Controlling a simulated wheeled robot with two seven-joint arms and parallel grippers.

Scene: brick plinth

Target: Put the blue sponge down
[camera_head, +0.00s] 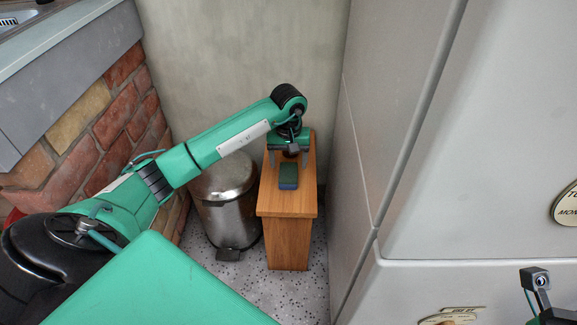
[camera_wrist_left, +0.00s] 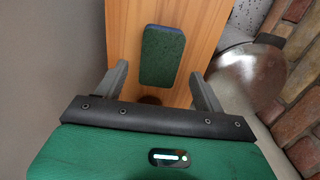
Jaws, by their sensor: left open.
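The blue sponge (camera_head: 289,177) lies flat on top of the narrow wooden stand (camera_head: 286,206). Its upper face is dark green and its blue layer shows along one edge. In the left wrist view the sponge (camera_wrist_left: 162,56) rests on the wood, ahead of the fingers and apart from them. My left gripper (camera_head: 289,158) is open and empty above the stand, just behind the sponge in the head view. Its two grey fingers (camera_wrist_left: 162,92) stand wide apart in the wrist view.
A metal pedal bin (camera_head: 226,200) stands close to the left of the stand, with a brick wall (camera_head: 117,118) beyond it. A large pale cabinet (camera_head: 430,150) rises on the right. The stand's top is bare in front of the sponge.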

